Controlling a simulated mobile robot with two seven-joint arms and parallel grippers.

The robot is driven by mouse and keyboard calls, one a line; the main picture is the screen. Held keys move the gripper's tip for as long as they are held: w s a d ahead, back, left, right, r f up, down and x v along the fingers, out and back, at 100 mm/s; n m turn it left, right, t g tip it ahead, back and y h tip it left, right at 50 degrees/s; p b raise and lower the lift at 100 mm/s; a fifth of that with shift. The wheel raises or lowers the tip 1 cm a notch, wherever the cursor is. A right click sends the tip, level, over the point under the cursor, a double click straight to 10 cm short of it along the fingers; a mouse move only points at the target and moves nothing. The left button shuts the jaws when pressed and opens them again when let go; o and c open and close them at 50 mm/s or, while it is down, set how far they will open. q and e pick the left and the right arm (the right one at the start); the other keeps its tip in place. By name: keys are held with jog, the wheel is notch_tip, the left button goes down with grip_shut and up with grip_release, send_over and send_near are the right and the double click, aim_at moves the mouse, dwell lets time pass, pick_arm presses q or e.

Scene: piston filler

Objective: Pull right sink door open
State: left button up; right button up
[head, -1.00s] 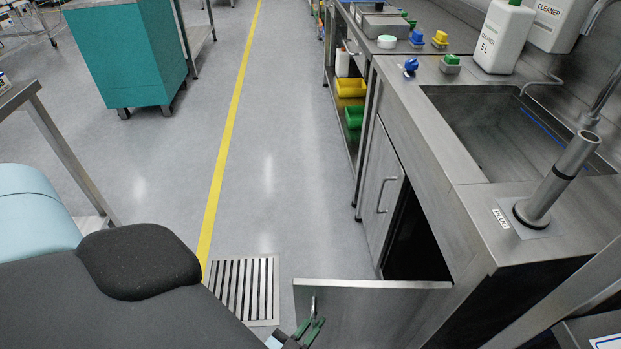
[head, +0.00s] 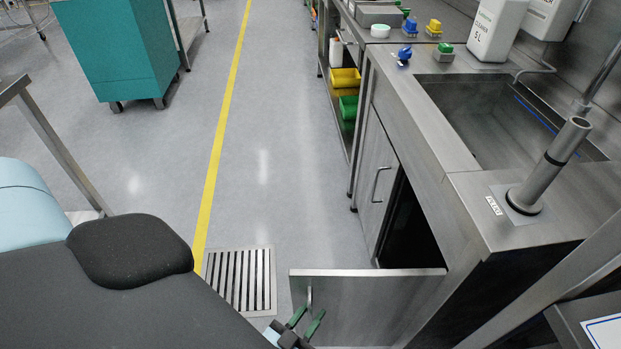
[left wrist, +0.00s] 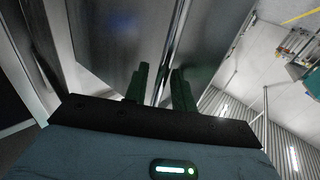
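The right sink door (head: 365,300) stands wide open, swung out from the sink cabinet roughly square to its front. Its bar handle (head: 309,294) is on the face toward me, near the free edge. The left sink door (head: 375,190) is closed and has its own handle. My left gripper (head: 306,319) is at the open door's handle, its green fingers apart. In the left wrist view, the fingers (left wrist: 160,88) stand apart, with a bright metal bar running near the gap; contact with it is unclear. My right gripper is not in view.
The steel sink counter (head: 480,205) with a basin and an upright pipe (head: 550,165) is at right. A floor grate (head: 240,280) lies left of the door. Open floor stretches beyond, along a yellow line (head: 222,130). A teal cabinet (head: 115,45) stands far left.

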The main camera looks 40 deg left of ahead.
pick_arm(q)
jog(key=s, duration=0.7)
jog(key=shift+s+d, duration=0.3)
